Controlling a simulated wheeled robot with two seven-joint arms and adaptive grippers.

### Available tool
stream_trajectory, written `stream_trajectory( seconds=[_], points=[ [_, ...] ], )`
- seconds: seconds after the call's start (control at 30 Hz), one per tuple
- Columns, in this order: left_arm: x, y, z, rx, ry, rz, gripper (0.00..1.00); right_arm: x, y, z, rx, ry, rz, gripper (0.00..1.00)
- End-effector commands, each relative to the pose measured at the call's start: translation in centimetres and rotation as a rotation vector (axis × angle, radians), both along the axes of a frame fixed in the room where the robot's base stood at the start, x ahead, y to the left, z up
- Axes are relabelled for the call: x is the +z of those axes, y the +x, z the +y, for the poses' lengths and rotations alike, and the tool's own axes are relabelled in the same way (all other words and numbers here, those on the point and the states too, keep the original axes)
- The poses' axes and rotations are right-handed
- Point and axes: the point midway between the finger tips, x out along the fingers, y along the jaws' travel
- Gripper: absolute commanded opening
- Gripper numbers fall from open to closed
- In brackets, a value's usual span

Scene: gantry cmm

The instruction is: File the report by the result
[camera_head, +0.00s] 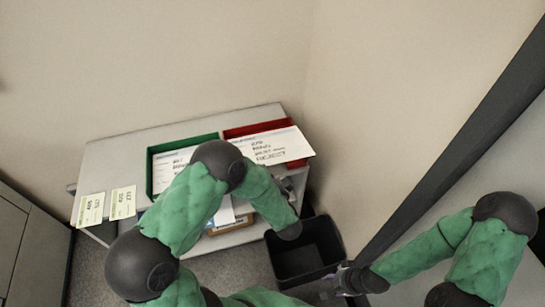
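A green tray (150,178) stands on the grey unit's top, with a white printed sheet (172,166) in it. To its right is a red tray (258,126). A larger white printed sheet (268,147) lies across the red tray and sticks out past its right side. I cannot tell which sheet is the report. A brown board with white paper (232,225) shows partly below the trays, behind my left arm. My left arm crosses in front of the trays and its gripper is hidden. My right gripper (343,279) is low beside the bin, small and dark, its fingers unclear.
A black open bin (305,252) stands on the floor at the right. A grey cabinet (28,245) is at far left. Walls close the back and right.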

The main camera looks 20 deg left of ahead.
Motion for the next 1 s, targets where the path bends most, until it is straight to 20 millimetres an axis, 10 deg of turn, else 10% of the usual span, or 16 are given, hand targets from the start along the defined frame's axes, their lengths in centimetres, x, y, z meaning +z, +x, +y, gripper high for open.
stream_trajectory(
  seconds=[1.0],
  points=[
    [-5.0,4.2,3.3,0.002,-0.001,-0.002,0.0,-6.6,-0.1,0.0,0.0,0.0,0.001,0.4]
  ],
)
